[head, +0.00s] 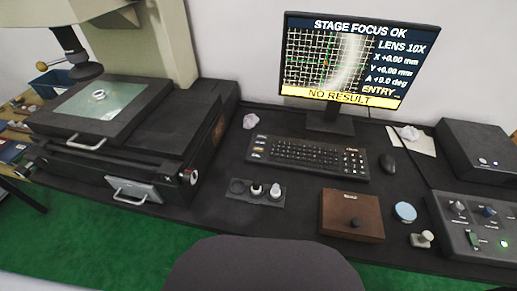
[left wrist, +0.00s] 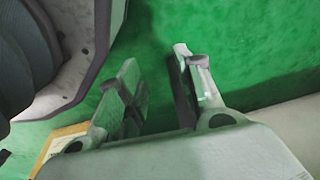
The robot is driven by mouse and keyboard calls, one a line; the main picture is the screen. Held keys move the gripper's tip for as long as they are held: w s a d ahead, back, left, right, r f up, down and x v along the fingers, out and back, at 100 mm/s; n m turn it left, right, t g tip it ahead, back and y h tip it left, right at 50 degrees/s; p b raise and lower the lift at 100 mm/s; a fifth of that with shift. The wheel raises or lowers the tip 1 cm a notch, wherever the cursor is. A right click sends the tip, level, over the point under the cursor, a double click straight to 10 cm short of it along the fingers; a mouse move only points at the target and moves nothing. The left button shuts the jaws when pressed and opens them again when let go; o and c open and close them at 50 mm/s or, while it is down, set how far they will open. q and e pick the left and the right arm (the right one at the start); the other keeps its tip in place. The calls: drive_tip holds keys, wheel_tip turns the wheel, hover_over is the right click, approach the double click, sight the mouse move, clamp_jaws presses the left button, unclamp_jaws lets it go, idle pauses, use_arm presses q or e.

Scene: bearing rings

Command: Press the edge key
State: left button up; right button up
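The black keyboard (head: 308,155) lies on the dark desk in front of the monitor (head: 355,62). A few keys at its left end have yellowish and pale marks; their labels are too small to read, so I cannot tell which is the edge key. The screen reads "STAGE FOCUS OK", "ENTRY" and "NO RESULT". A small metal ring (head: 98,95) lies on the glass stage plate of the measuring machine. My left gripper (left wrist: 157,78) is open and empty above green floor in the left wrist view. Neither gripper shows in the head view.
The measuring machine (head: 130,135) fills the desk's left side. In front of the keyboard are a holder (head: 240,197) with small pieces and a brown box (head: 340,222). A mouse (head: 387,163), a blue round dish (head: 405,212) and a control box (head: 470,232) stand right.

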use_arm(q)
clamp_jaws()
drive_tip(key=shift+w+a, duration=0.1)
idle(1.1)
